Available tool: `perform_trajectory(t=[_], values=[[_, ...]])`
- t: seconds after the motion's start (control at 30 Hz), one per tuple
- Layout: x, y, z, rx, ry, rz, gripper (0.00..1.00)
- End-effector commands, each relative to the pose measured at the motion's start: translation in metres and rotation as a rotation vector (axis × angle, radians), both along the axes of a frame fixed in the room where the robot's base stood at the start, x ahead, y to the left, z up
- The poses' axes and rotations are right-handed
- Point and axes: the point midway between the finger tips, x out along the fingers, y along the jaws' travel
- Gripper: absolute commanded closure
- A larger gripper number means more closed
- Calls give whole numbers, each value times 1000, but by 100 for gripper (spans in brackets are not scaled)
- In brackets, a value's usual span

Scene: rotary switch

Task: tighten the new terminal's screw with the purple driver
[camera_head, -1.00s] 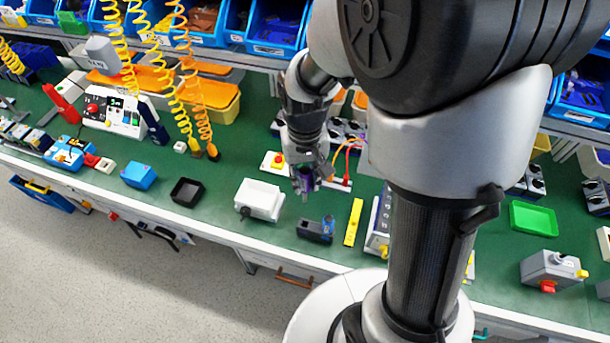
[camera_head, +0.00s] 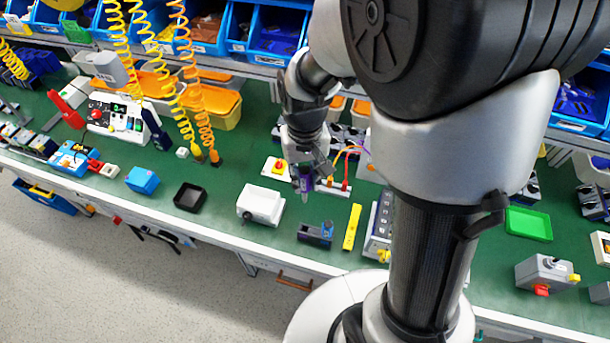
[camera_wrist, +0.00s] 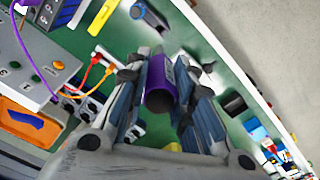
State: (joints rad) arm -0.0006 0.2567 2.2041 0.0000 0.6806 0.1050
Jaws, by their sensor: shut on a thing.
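My gripper (camera_head: 302,168) is shut on the purple driver (camera_head: 304,183), which hangs below the fingers, roughly upright, above the bench. In the wrist view the purple driver (camera_wrist: 158,84) sits between the two fingers of my gripper (camera_wrist: 160,72), its handle end toward the camera. A small white block with red and orange leads (camera_head: 330,187) lies just right of the driver. I cannot tell which part is the new terminal, and its screw cannot be made out.
A white box (camera_head: 262,203) stands left and nearer the front edge. A dark blue block (camera_head: 315,234) and a yellow bar (camera_head: 352,227) lie in front. A red-button box (camera_head: 274,168) is close on the left. Green bench between them is bare.

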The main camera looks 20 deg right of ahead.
Motion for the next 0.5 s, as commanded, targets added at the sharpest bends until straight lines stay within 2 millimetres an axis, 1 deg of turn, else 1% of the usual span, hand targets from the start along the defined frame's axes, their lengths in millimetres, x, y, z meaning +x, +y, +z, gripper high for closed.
perform_trajectory(t=[0.03, 0.5], values=[[0, 0, 5, 0, -1, 0, 100], [0, 0, 28, 0, 0, 0, 100]])
